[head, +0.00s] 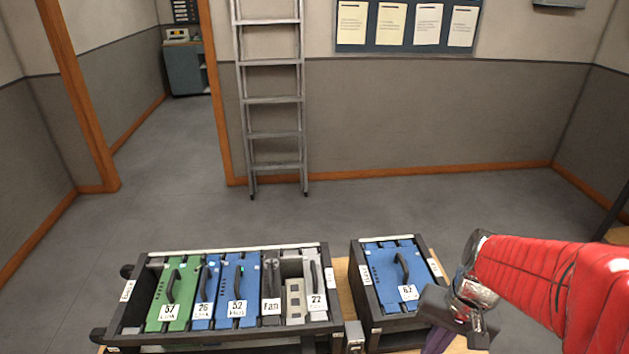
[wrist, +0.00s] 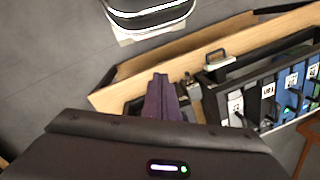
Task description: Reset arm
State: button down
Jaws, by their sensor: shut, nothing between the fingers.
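My gripper (head: 438,341) is at the lower right of the head view, at the end of my red-sleeved arm. Whether the fingertips touch anything is hard to tell.
A long rack (head: 141,298) holds a green module (head: 172,295), blue modules and grey ones. The small rack holds one blue module (head: 390,270) with a black handle. A ladder (head: 272,98) leans at the wall; open floor (head: 400,205) lies beyond.

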jog(key=s+a+r+n+t, duration=0.1)
jog(key=a+r+n+t, duration=0.1)
jog(key=r, duration=0.5)
jog(key=s+a+r+n+t+h, duration=0.1)
jog(key=a+r+n+t, duration=0.1)
jog(key=a+r, duration=0.3)
notch_tip(320, 180, up, 2)
jog(key=shift+s+n+t+h, duration=0.3)
jog(key=shift+s+n+t, duration=0.1)
jog(key=shift+t, duration=0.4)
jog(key=shift+d, duration=0.1)
dwell(2.2)
